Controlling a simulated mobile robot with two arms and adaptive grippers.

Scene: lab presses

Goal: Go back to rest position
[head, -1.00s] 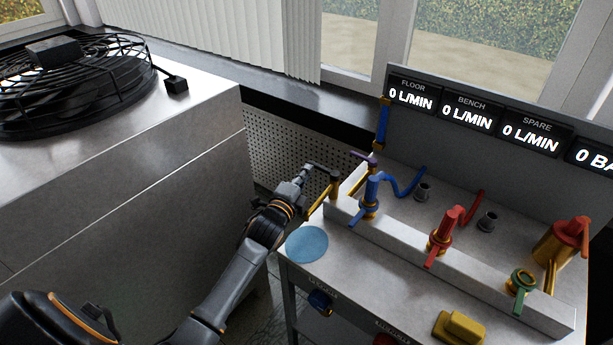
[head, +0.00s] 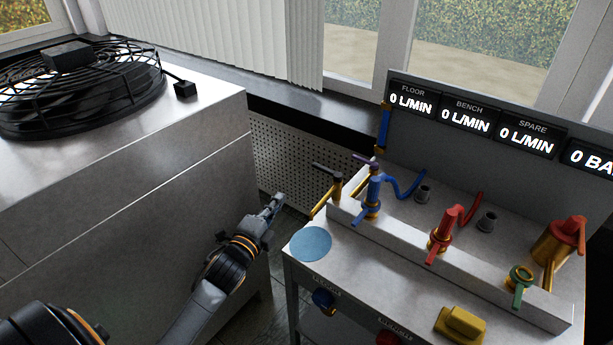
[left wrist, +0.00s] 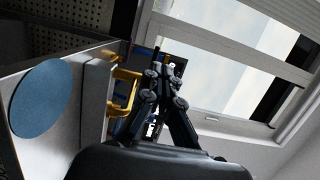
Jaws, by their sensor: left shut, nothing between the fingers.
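My left gripper (head: 276,203) is in the head view, in the gap between the metal cabinet and the valve bench. It is shut and empty, apart from the bench and its valves. In the left wrist view its closed fingers (left wrist: 168,68) point away over the bench edge. The nearest fitting is a yellow pipe with a black lever (head: 328,168) at the bench's left end, up and right of the fingertips. My right gripper is not in view.
The bench (head: 385,262) carries a blue valve (head: 373,192), a red valve (head: 447,226), a green valve (head: 521,277) and a blue disc (head: 310,244). A metal cabinet (head: 130,215) with a caged fan (head: 75,95) stands left. A perforated panel (head: 290,160) is behind.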

